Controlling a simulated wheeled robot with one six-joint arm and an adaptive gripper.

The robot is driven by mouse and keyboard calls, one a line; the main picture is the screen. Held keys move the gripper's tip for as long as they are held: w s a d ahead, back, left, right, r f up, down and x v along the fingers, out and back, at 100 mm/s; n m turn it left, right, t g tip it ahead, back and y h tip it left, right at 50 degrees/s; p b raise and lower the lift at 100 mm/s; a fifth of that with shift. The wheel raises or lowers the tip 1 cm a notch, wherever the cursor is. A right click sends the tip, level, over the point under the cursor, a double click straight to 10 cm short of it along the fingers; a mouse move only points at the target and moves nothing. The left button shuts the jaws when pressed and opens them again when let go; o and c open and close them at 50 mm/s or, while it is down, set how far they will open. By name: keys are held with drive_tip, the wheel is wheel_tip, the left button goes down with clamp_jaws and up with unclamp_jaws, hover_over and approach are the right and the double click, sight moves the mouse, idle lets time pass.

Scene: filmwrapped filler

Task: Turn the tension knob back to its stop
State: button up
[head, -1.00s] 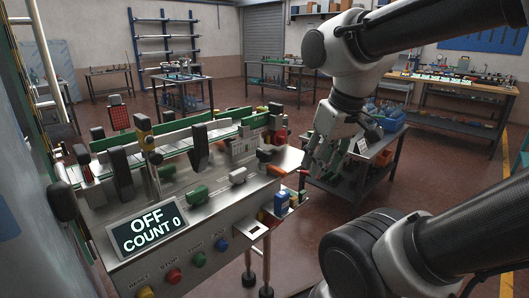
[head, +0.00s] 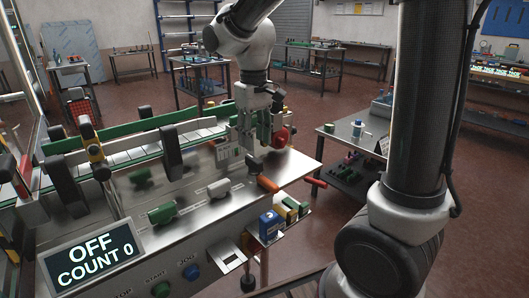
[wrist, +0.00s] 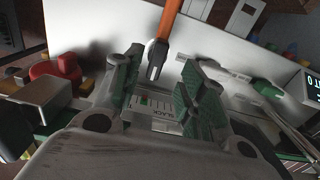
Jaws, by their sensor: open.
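A scale plate lettered "SLACK" (wrist: 158,112) shows between my fingers in the wrist view, with small green and red marks. I cannot make out the tension knob itself; my gripper covers much of that spot. My gripper (head: 252,146) is at the far right end of the machine in the head view, pointing down over the steel top. The display (head: 93,259) reads OFF, COUNT 0.
A red knob-like part (head: 283,138) is just right of my gripper. An orange handle (head: 267,184) lies nearer on the machine top. Green and grey handles (head: 219,188) stand to the left. A blue container (head: 269,226) sits on the side shelf. A table (head: 350,145) stands at right.

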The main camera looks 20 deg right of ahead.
sight(256, 159)
drive_tip(key=shift+w+d, duration=0.1)
drive_tip(key=shift+w, duration=0.1)
wheel_tip(256, 159, down, 8)
drive_tip(key=shift+s+r, duration=0.1)
drive_tip(key=shift+r, duration=0.15)
drive_tip(key=shift+c, duration=0.2)
clamp_jaws()
